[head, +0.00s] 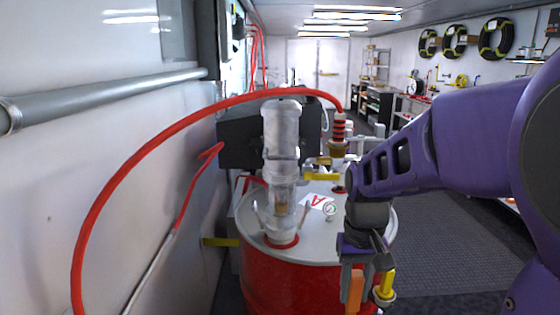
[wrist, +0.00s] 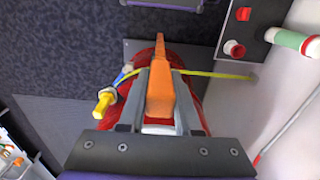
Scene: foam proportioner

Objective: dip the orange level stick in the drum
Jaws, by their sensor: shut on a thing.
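The orange level stick is held between the fingers of my gripper (wrist: 161,88); the stick (wrist: 160,95) points away from the wrist camera. In the head view my gripper (head: 365,268) is at the right front side of the red drum, and part of the orange stick (head: 354,290) hangs below the fingers. The drum (head: 290,285) has a pale lid with an "A" label, and its red side (wrist: 191,93) shows behind the fingers in the wrist view. A small red-rimmed opening (head: 339,190) is on the lid's far right, partly hidden by my arm.
A red hose (head: 150,145) arches from the left. A yellow-handled fitting (head: 386,284) is beside my gripper. Open dark floor (head: 440,215) lies to the right.

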